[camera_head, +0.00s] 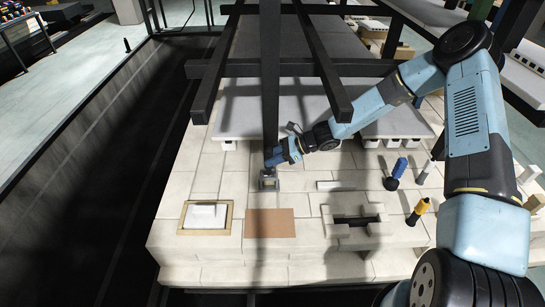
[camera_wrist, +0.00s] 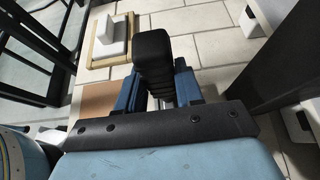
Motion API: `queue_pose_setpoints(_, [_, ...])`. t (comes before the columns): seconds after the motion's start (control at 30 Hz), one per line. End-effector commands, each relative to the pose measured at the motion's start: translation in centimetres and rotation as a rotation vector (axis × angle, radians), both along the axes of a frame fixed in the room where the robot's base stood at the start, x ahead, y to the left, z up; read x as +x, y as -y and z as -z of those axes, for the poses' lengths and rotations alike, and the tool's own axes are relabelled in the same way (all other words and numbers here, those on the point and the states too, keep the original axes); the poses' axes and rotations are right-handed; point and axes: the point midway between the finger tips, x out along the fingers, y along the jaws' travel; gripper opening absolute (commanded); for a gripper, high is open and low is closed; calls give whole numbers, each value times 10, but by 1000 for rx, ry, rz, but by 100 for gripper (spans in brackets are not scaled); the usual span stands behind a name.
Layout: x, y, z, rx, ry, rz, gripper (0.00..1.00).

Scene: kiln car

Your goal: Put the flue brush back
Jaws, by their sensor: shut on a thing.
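My gripper (camera_head: 268,172) points down over the pale brick deck, left of the picture's middle, partly behind a dark post. In the wrist view a black, stepped block (camera_wrist: 155,60) stands between its blue jaw parts. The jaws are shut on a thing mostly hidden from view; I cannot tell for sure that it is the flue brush. A small grey piece (camera_head: 268,184) shows under the gripper. At the right of the deck are a blue-handled tool (camera_head: 399,168) and a yellow-handled tool (camera_head: 421,206), both with dark lower ends. A grey tool (camera_head: 426,172) is beside them.
A white block (camera_head: 205,216) sits in a wooden frame at the front left; it also shows in the wrist view (camera_wrist: 115,38). A brown pad (camera_head: 270,223) lies beside it. A raised brick surround (camera_head: 335,232) encloses a dark slot. Dark beams (camera_head: 322,55) hang over the deck.

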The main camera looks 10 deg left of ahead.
Motion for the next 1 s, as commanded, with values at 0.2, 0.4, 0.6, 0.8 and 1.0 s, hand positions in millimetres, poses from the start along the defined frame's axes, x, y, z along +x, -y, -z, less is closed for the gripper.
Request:
queue_pose_setpoints(0.2, [0, 0, 4, 0, 0, 0, 0])
queue_pose_setpoints(0.4, [0, 0, 8, 0, 0, 0, 0])
queue_pose_setpoints(0.6, [0, 0, 10, 0, 0, 0, 0])
queue_pose_setpoints(0.8, [0, 0, 10, 0, 0, 0, 43])
queue_pose_setpoints(1.0, [0, 0, 10, 0, 0, 0, 62])
